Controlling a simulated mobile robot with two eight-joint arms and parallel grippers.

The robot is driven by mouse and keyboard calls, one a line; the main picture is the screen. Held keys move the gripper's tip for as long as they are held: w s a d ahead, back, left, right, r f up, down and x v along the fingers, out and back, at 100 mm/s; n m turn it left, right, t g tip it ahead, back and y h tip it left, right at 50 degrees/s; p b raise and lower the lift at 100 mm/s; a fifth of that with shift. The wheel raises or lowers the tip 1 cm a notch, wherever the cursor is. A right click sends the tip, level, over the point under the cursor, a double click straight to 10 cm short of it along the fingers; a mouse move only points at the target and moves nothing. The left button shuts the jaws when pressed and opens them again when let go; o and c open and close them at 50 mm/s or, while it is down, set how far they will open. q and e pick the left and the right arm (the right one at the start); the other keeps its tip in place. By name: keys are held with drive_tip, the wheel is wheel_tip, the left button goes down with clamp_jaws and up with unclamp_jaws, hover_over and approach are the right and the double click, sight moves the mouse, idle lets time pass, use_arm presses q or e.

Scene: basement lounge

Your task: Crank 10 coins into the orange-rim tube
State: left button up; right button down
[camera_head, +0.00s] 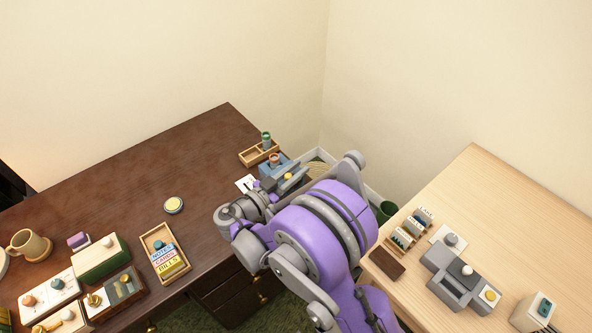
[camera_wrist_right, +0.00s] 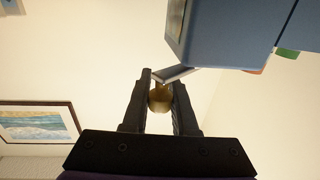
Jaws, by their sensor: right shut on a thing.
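A blue coin machine (camera_head: 288,167) stands near the right edge of the dark desk, partly hidden by my right arm. A tube with an orange rim (camera_head: 274,159) stands at the machine. A tube with a green rim (camera_head: 266,138) stands in a wooden tray (camera_head: 249,157) just behind. The machine's yellowish crank knob (camera_wrist_right: 159,98) sits between the fingers of my right gripper (camera_wrist_right: 160,90), which is shut on it. A grey crank arm (camera_wrist_right: 176,73) runs from the knob toward the machine's blue body (camera_wrist_right: 225,38). Coins inside the tube cannot be made out. My left gripper is not in view.
On the dark desk (camera_head: 130,160) are a round yellow-topped tin (camera_head: 173,205), a wooden tray of labelled blocks (camera_head: 152,240), several boxes and a mug (camera_head: 30,246). A pale table (camera_head: 510,205) with grey devices (camera_head: 460,280) stands right. The desk's middle is mostly clear.

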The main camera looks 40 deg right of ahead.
drive_tip(key=n+t+y, duration=0.2)
drive_tip(key=t, duration=0.1)
drive_tip(key=d+n+t+y, duration=0.1)
drive_tip(key=n+t+y, duration=0.1)
drive_tip(key=n+t, duration=0.1)
drive_tip(key=d+n+t+y+b, duration=0.1)
drive_tip(key=n+t+y, duration=0.1)
drive_tip(key=n+t, duration=0.1)
drive_tip(key=shift+w+t, duration=0.4)
drive_tip(key=shift+t, duration=0.4)
drive_tip(key=shift+w+d+n+t+y+p, duration=0.1)
drive_tip(key=shift+w+n+t+y+p, duration=0.05)
drive_tip(key=shift+n+t+y, duration=0.45)
drive_tip(key=shift+w+n+t+y+p, duration=0.15)
drive_tip(key=shift+n+t+y, duration=0.2)
drive_tip(key=shift+y, duration=0.45)
drive_tip(key=shift+n+y, duration=0.25)
drive_tip(key=shift+y, duration=0.05)
drive_tip(key=c, duration=0.7)
unclamp_jaws()
drive_tip(key=shift+w, duration=0.1)
